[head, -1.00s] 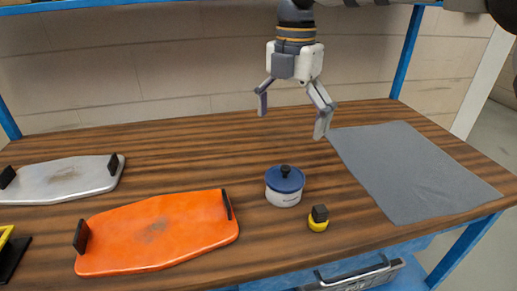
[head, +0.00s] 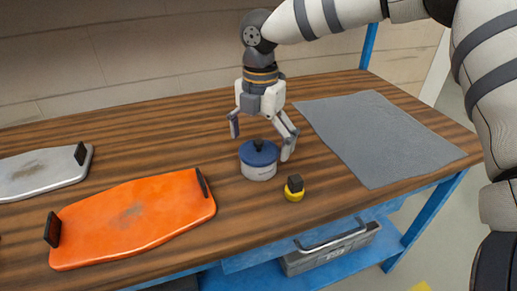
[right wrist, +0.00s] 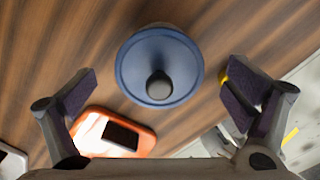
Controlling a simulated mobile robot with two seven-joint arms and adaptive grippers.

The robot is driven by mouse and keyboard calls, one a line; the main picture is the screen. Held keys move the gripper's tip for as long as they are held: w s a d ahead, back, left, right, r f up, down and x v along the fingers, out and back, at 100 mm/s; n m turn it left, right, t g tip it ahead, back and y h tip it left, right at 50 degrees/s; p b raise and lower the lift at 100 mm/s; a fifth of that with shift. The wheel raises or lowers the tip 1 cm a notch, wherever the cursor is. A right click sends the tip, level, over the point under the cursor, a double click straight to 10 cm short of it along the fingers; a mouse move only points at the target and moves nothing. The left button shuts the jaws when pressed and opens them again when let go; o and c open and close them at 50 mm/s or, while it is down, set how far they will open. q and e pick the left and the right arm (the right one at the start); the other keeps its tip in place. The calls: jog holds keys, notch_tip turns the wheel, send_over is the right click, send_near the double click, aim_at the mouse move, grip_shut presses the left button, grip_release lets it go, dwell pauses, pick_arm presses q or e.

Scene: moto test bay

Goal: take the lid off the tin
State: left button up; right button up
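The tin (head: 258,172) is a short white cylinder standing upright on the wooden bench. Its blue lid (head: 249,155) with a black knob (head: 258,145) sits on top. My right gripper (head: 262,145) is open above and just behind the tin, pointing down, its fingers apart on either side of the lid. In the right wrist view the lid (right wrist: 140,70) and knob (right wrist: 159,85) show between and beyond the open fingers (right wrist: 160,100); nothing is held. The lid hides the tin's body there. My left gripper is not in view.
A small yellow and black object (head: 294,188) stands close to the tin's right. An orange panel (head: 130,215) with black handles lies left, a silver panel (head: 40,172) farther left. A grey mat (head: 380,135) lies right. A grey case (head: 335,248) sits on the blue lower shelf.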

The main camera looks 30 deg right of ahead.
jog(key=shift+s, duration=0.1)
jog(key=c, duration=1.4)
jog(key=shift+f, duration=0.1)
jog(key=shift+c, duration=1.2)
